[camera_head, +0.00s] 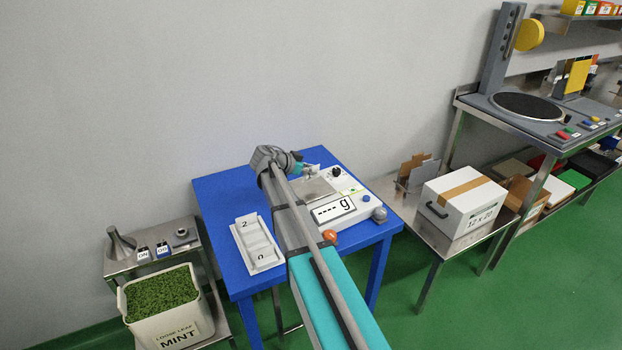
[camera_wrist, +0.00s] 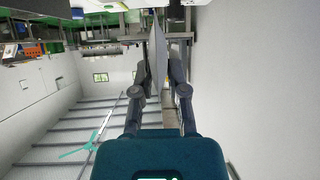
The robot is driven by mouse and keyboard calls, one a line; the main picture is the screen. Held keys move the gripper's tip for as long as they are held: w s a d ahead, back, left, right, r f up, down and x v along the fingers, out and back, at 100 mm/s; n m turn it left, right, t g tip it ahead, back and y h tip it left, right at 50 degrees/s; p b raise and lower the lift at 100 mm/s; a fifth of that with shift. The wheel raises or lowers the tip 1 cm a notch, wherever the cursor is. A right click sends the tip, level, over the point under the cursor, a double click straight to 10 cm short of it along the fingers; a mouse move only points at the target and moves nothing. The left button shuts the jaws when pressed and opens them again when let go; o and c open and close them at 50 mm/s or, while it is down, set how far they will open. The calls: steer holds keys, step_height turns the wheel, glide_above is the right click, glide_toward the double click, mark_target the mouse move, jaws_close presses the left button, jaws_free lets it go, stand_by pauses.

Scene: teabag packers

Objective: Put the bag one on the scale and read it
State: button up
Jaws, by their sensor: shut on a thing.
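My gripper (camera_head: 300,168) is above the back of the scale, beyond its metal pan (camera_head: 318,190). In the wrist view my gripper (camera_wrist: 158,70) is shut on a thin, pale grey, flat bag (camera_wrist: 157,48), seen nearly edge-on between the fingers. I cannot read any number on it. The white scale (camera_head: 357,211) stands on the blue table, and its display (camera_head: 334,209) shows dashes and "g". A white tray (camera_head: 244,254) with numbered slots lies left of my arm. A "2" and a "0" are legible; my arm may hide part of the tray.
An orange knob (camera_head: 330,235) and a grey ball (camera_head: 379,214) are near the scale's front. A mint bin (camera_head: 165,318) stands at the left. A steel bench with a white carton (camera_head: 464,203) stands right of the blue table (camera_head: 222,212).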

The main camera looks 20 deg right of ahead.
mark_target(319, 177)
steer(key=shift+f+b, duration=1.1)
steer(key=shift+f, duration=0.3)
steer(key=shift+f, duration=0.1)
steer(key=o, duration=0.6)
steer(key=shift+a+r, duration=0.15)
steer(key=shift+r, duration=0.15)
steer(key=p+v, duration=0.6)
steer(key=v, duration=0.5)
steer(key=shift+s+a+r, duration=0.1)
steer(key=shift+a, duration=0.2)
